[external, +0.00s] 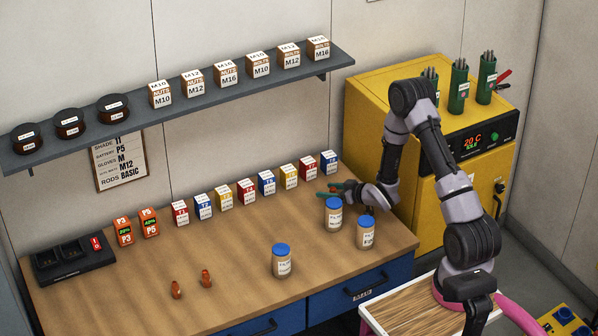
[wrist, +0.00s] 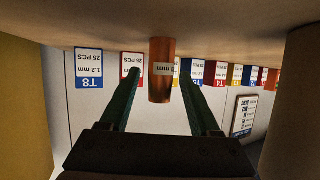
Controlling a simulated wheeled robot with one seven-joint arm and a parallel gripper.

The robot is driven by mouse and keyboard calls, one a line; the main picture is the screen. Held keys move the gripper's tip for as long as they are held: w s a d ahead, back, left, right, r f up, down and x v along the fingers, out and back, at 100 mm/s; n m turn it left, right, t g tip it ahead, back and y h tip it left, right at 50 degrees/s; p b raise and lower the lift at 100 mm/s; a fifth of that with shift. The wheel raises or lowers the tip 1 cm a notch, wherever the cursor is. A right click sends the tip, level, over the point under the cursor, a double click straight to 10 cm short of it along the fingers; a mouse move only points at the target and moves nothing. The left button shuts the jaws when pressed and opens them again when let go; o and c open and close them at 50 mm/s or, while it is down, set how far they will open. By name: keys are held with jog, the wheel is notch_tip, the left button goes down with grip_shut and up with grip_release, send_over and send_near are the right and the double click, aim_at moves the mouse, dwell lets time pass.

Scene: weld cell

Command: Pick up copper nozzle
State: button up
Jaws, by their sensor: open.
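A copper nozzle (wrist: 162,82), a short upright copper cylinder with a small pale label, stands on the workbench. The wrist view shows it upside down. My gripper (wrist: 158,74) is open, with one green finger on each side of the nozzle in that view and a visible gap on both sides. The nozzle is at about the depth of the fingertips; I cannot tell exactly how far it is between them. In the external view my gripper (external: 328,192) is low over the bench behind a blue-lidded jar (external: 333,216), and the nozzle there is mostly hidden.
Two other blue-lidded jars (external: 366,234) (external: 281,262) stand nearby on the bench (external: 130,285). A row of labelled boxes (external: 246,194) stands along the back. Two small copper-coloured pieces (external: 206,278) (external: 175,290) are at the front left. Large blurred shapes flank the wrist view.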

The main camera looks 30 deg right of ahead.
jog(key=shift+x, duration=0.8)
grip_shut()
jog(key=shift+r, duration=0.1)
